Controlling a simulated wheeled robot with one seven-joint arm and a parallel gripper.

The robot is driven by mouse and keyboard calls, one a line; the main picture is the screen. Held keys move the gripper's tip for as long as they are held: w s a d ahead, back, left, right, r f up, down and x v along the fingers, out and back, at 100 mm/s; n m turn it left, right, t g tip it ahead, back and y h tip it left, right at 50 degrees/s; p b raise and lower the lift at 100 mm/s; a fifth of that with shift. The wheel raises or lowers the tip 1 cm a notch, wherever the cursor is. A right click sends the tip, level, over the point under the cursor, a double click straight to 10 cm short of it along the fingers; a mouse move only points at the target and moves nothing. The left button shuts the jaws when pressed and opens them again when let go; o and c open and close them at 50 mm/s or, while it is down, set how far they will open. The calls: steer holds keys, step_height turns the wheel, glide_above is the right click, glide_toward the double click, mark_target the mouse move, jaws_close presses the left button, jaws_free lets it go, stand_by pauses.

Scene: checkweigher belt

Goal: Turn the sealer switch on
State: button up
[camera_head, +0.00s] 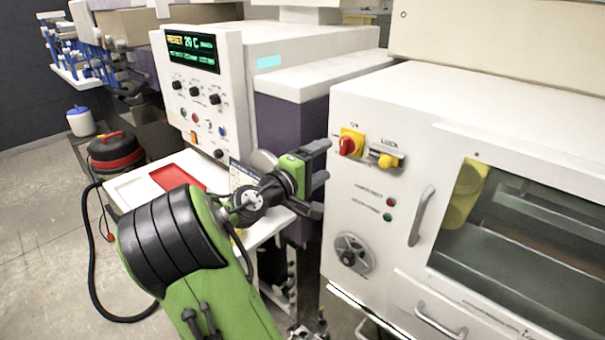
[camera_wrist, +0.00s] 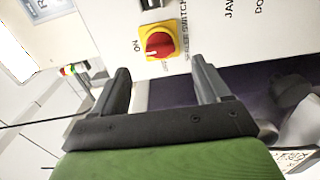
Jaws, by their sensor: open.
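The sealer switch (camera_head: 348,144) is a red rotary knob on a yellow square plate, on the upper left of the white machine's front panel. In the wrist view the red knob (camera_wrist: 159,45) lies ahead of my fingers, with "ON" and "SEALER SWITCH" lettering beside it. The knob's handle looks slanted relative to the plate; I cannot tell its exact setting. My gripper (camera_head: 318,180) is open and empty, to the left of and below the switch, apart from it. In the wrist view my gripper (camera_wrist: 162,88) has its two fingers spread, with the switch beyond the gap between them.
A yellow lock latch (camera_head: 384,160) sits right of the switch. Red and green buttons (camera_head: 389,202), a dial (camera_head: 352,252) and a door handle (camera_head: 421,215) are on the same panel. A white table with a red tray (camera_head: 172,178) stands left of my arm.

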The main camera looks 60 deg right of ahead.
steer(key=w+a, duration=0.1)
steer(key=a, duration=0.6)
steer(key=shift+a, duration=0.35)
steer(key=a+f+m+t+y, duration=0.2)
steer(key=a+f+t+y, duration=0.3)
steer(key=a+f+y, duration=0.45)
steer(key=s+a+n+t+y, duration=0.1)
steer(key=s+a+y, duration=0.3)
steer(key=a, duration=0.7)
steer(key=s+a+r+n+t+y, duration=0.1)
steer(key=s+a+n+t+y, duration=0.1)
steer(key=a, duration=0.9)
steer(key=shift+s+n+y, duration=0.5)
steer(key=shift+s+y, duration=0.55)
steer(key=shift+y, duration=0.1)
steer(key=shift+r, duration=0.15)
